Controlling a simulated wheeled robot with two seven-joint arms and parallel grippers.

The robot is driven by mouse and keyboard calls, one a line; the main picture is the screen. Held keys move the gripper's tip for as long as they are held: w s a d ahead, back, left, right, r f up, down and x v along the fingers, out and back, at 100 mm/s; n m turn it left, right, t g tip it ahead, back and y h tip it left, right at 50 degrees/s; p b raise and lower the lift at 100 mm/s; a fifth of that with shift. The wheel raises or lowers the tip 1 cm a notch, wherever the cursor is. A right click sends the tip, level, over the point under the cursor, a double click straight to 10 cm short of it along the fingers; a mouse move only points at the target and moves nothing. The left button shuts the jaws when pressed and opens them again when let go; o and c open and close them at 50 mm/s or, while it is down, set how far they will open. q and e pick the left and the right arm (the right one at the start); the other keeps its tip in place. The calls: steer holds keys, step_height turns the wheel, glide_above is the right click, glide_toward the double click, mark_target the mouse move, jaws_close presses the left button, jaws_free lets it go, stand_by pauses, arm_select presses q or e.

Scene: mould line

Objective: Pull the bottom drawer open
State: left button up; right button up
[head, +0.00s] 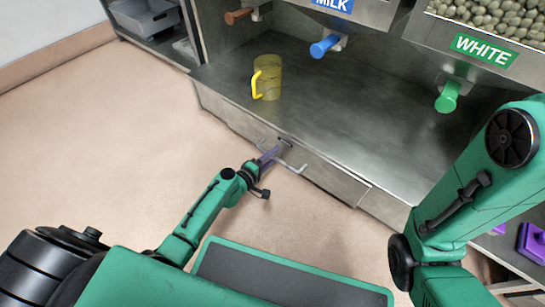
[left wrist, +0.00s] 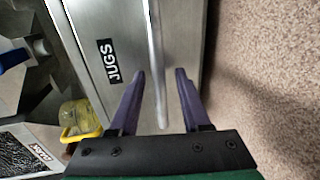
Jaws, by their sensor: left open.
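The drawer front (head: 325,175) is a grey metal panel below the steel counter, and it looks closed. In the left wrist view the drawer front (left wrist: 112,25) has a black "JUGS" label. Its bar handle (left wrist: 155,45) runs between the two purple fingers of my left gripper (left wrist: 160,75). In the head view my left gripper (head: 279,150) is open at the handle (head: 294,167), one finger to each side. Whether the fingers touch the bar cannot be told. My right arm shows at the right, but its gripper is out of view.
A yellow jug (head: 268,80) stands on the counter (head: 340,115). Above it are a blue tap (head: 325,46) and a green tap (head: 448,97), with a bin marked WHITE (head: 485,48). Bare floor (head: 110,140) lies before the drawer. Purple objects (head: 531,242) lie at the lower right.

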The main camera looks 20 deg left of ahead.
arm_select(q)
steer(key=shift+c, duration=0.4)
jaws_close()
stand_by(0.9)
